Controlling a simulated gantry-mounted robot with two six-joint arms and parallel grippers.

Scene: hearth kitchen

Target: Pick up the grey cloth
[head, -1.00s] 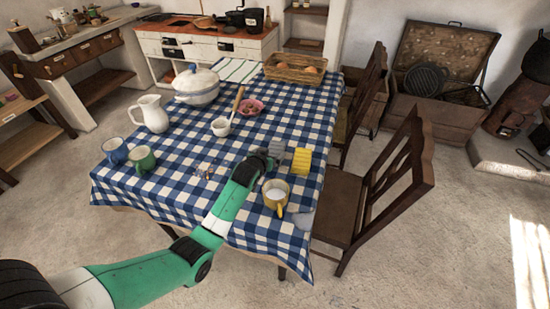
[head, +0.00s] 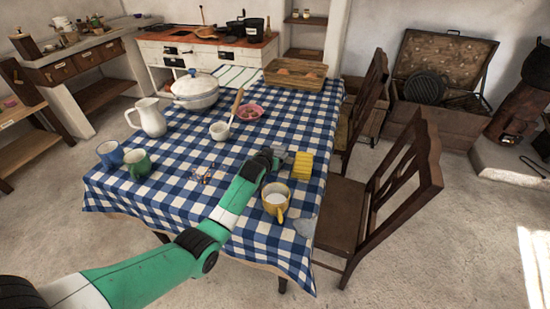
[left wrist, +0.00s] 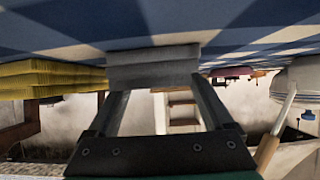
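The grey cloth (head: 287,157) lies folded on the checked tablecloth, just left of the yellow folded cloth (head: 302,166). In the left wrist view the grey cloth (left wrist: 153,68) is a thick folded slab right at my fingertips, close against the tablecloth. My left gripper (head: 276,155) is low over the table at the grey cloth. In the left wrist view its two fingers (left wrist: 160,88) are spread wide, about as far apart as the cloth is broad. The cloth hides part of the tips, and no firm grip shows. My right gripper is out of view.
A yellow mug (head: 276,199) stands close to my left forearm. A wooden chair (head: 385,195) is at the right edge.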

